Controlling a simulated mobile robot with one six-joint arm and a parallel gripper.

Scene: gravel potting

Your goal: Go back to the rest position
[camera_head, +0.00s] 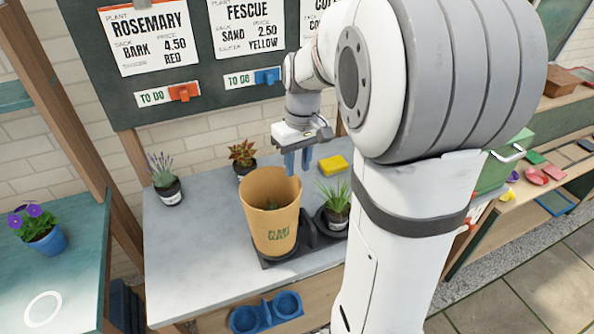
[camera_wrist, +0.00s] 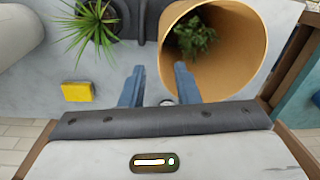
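My gripper (camera_head: 297,160) hangs over the back of the grey bench, with its blue fingers pointing down. In the wrist view my gripper (camera_wrist: 158,80) has its two fingers apart with nothing between them. A tan paper sack or sleeve (camera_head: 270,222) marked with plant lettering stands on a dark base on the bench, just in front of and below my gripper. A green plant shows inside the sack, and the wrist view also shows the sack (camera_wrist: 232,80) at the right.
A spiky grass in a dark pot (camera_head: 335,210) and a yellow block (camera_head: 333,165) are right of the sack. Potted lavender (camera_head: 166,182) and a red-leaved plant (camera_head: 243,157) stand behind left. A sign board (camera_head: 220,45) rises behind. The bench's left front is clear.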

